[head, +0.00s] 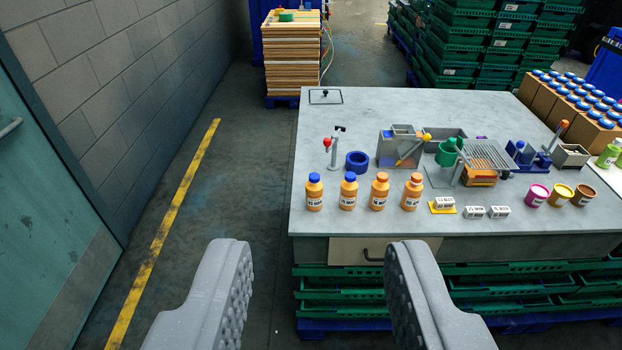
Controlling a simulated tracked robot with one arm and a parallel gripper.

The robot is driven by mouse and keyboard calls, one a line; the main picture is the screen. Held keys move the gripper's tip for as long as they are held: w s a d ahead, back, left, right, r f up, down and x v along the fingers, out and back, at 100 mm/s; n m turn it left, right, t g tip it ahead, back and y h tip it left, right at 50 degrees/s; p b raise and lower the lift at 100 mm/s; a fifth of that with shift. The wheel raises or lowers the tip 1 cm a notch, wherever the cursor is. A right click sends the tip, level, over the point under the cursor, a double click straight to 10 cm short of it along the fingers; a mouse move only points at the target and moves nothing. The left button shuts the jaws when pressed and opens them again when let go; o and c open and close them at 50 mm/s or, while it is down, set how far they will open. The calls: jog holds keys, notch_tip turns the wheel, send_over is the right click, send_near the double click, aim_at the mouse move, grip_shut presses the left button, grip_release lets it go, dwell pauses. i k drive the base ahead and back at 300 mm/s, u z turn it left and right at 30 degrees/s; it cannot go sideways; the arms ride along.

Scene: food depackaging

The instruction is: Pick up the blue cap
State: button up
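Two orange bottles with blue caps stand upright at the front left of the grey table (330,120). One blue cap (314,177) is on the leftmost bottle (314,194). Another blue cap (350,176) is on the bottle (348,194) beside it. Two more bottles to their right have orange caps. My gripper (318,285) is open and empty, its two grey fingers wide apart in the foreground. The fingers are nearer to me than the table and touch none of the bottles.
A blue ring (357,161) and a small stand with a red knob (327,142) are behind the bottles. Grey bins, a green mug (446,153) and small tubs are farther right. Boxes of blue-capped bottles (575,100) stand at the right. Floor at left is clear.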

aim_at(314, 178)
jog(key=u, duration=0.05)
jog(key=i, duration=1)
jog(key=u, duration=0.05)
jog(key=k, duration=1.05)
jog(key=z, duration=0.75)
jog(key=i, duration=1.9)
jog(key=u, duration=0.75)
